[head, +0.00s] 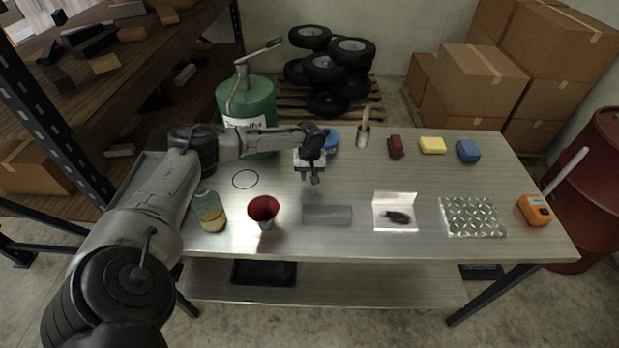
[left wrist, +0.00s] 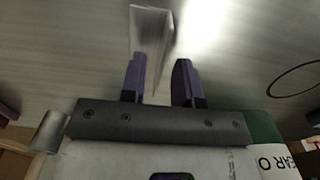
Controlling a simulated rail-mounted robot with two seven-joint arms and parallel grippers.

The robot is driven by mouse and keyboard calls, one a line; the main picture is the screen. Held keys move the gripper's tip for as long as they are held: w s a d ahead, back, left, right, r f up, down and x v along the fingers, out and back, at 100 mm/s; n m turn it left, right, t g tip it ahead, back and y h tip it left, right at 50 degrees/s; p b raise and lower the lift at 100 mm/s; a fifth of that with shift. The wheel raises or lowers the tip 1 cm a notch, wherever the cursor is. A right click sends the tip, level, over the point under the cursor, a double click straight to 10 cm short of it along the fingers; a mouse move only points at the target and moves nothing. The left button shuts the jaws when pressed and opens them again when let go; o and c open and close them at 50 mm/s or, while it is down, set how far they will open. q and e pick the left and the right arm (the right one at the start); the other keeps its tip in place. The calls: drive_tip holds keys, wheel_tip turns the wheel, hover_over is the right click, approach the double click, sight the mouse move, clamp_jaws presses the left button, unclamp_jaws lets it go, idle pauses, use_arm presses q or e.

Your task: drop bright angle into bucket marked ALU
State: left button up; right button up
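My right gripper is in neither view. No bucket marked ALU can be made out in either view.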

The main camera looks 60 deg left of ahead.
use_arm(q)
wheel_tip(320, 180, up, 10)
drive_tip(key=p, duration=0.1)
drive_tip(key=shift+o, duration=0.5)
drive_tip(key=shift+r, duration=0.4)
